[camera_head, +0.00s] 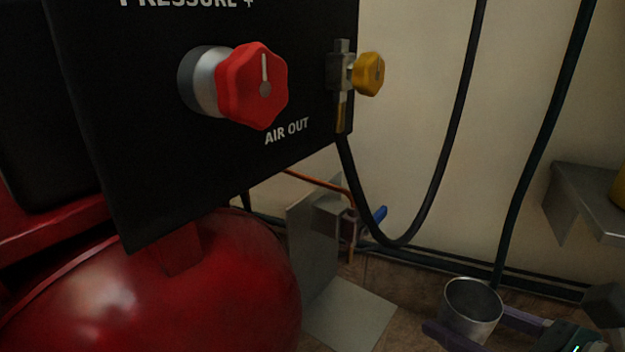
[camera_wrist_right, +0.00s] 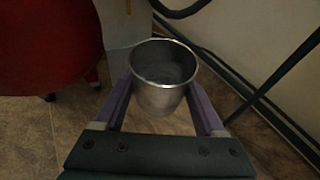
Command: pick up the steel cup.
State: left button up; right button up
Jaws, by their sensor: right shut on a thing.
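The steel cup (camera_head: 471,308) is at the lower right of the head view, upright with its open rim facing up. It also shows in the right wrist view (camera_wrist_right: 161,88), where its inside looks empty. My right gripper (camera_head: 478,331) is shut on the cup, with one purple finger on each side of its wall. In the right wrist view the fingers of my right gripper (camera_wrist_right: 160,100) flank the cup, and the tiled floor shows below and around it. My left gripper is not in view.
A black panel (camera_head: 190,150) with a red knob (camera_head: 255,85) and a yellow knob (camera_head: 369,74) stands above a red tank (camera_head: 190,290). Dark hoses (camera_head: 455,130) hang along the wall. A metal shelf (camera_head: 590,205) juts out at the right.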

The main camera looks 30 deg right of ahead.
jog(key=shift+s+d, duration=0.3)
jog(key=shift+s, duration=0.4)
jog(key=shift+s+d, duration=0.3)
jog(key=shift+s, duration=0.45)
jog(key=shift+s+d, duration=0.3)
jog(key=shift+s, duration=0.4)
